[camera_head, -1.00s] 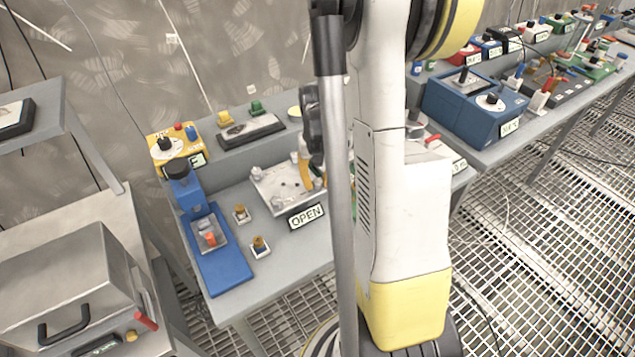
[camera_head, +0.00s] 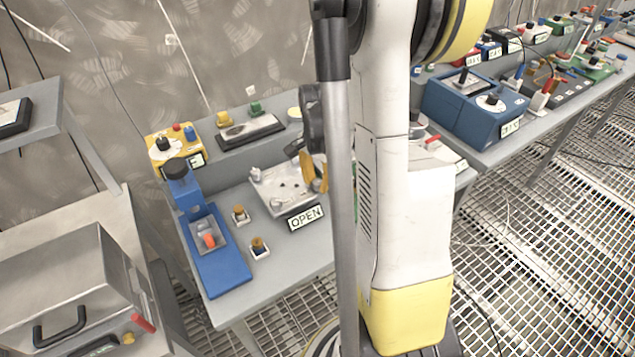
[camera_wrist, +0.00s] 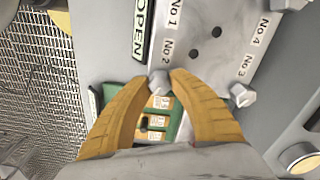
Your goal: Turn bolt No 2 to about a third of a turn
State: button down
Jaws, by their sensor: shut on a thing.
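My gripper (camera_wrist: 163,80) has its two orange-yellow fingers closed on the silver head of bolt No 2 (camera_wrist: 158,83) in the wrist view. The bolt is at the edge of a light metal plate (camera_wrist: 215,40), beside the "No 2" label (camera_wrist: 167,50). Its shank is hidden. In the head view my gripper (camera_head: 314,174) is over the right part of the plate (camera_head: 268,190), partly behind my arm, and the bolt in it cannot be made out.
Another bolt (camera_wrist: 243,95) stands by the "No 3" label. An OPEN sign (camera_head: 306,217) lies in front of the plate. A green block with yellow labels (camera_wrist: 160,118) shows between my fingers. A blue stand (camera_head: 215,255) is at the left of the bench.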

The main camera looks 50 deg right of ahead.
aim_at(317, 182)
jog(key=shift+m, duration=0.5)
jog(key=c, duration=1.1)
grip_release()
notch_tip(317, 182, up, 12)
